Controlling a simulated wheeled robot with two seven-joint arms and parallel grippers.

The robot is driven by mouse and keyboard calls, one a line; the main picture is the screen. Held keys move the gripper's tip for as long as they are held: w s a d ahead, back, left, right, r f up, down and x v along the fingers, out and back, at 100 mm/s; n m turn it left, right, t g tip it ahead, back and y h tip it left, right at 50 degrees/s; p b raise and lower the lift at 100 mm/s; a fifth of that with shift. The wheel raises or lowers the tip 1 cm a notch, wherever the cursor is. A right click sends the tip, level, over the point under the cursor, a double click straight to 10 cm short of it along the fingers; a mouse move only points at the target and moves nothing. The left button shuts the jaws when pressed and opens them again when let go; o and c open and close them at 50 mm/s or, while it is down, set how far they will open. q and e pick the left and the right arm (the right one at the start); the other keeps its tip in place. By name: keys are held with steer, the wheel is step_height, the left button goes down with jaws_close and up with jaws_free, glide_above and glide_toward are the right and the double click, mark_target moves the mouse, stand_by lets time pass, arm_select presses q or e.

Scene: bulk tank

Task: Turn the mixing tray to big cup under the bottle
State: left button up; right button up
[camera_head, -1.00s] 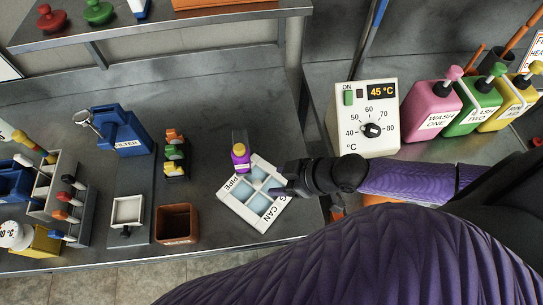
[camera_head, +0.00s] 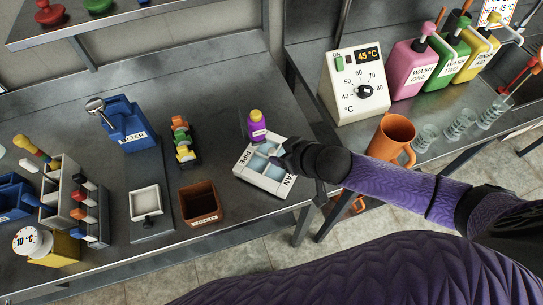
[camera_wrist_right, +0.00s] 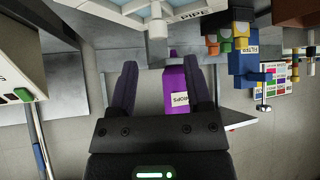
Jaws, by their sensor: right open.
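The mixing tray (camera_head: 262,180) is a white square with pale blue wells and the labels PIPE and CAN, near the bench's right end. The purple bottle (camera_head: 257,130) with a yellow cap stands at its far edge. My right gripper (camera_head: 281,158) is at the tray's right side, partly over it; contact is unclear. In the right wrist view, the gripper (camera_wrist_right: 165,85) is open with nothing gripped. The purple bottle (camera_wrist_right: 175,88) shows beyond the gap between its fingers, and the tray (camera_wrist_right: 130,12) with a white peg (camera_wrist_right: 157,27) at the top. My left gripper is out of view.
A brown box (camera_head: 202,205), a small white dish (camera_head: 145,203), a coloured-block stack (camera_head: 183,140) and a blue filter jug (camera_head: 127,125) stand left of the tray. On the right bench are a heater box (camera_head: 352,85), an orange mug (camera_head: 391,138) and wash bottles (camera_head: 410,65).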

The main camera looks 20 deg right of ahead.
mark_target(272, 151)
steer(key=b+x, duration=0.2)
steer(key=x, duration=0.5)
steer(key=shift+w+f+b, duration=0.15)
steer(key=shift+f+b, duration=0.15)
steer(key=shift+b, duration=0.1)
steer(key=shift+w+a+f, duration=0.15)
steer(key=shift+w+f, duration=0.15)
steer(key=shift+w, duration=0.05)
jaws_close()
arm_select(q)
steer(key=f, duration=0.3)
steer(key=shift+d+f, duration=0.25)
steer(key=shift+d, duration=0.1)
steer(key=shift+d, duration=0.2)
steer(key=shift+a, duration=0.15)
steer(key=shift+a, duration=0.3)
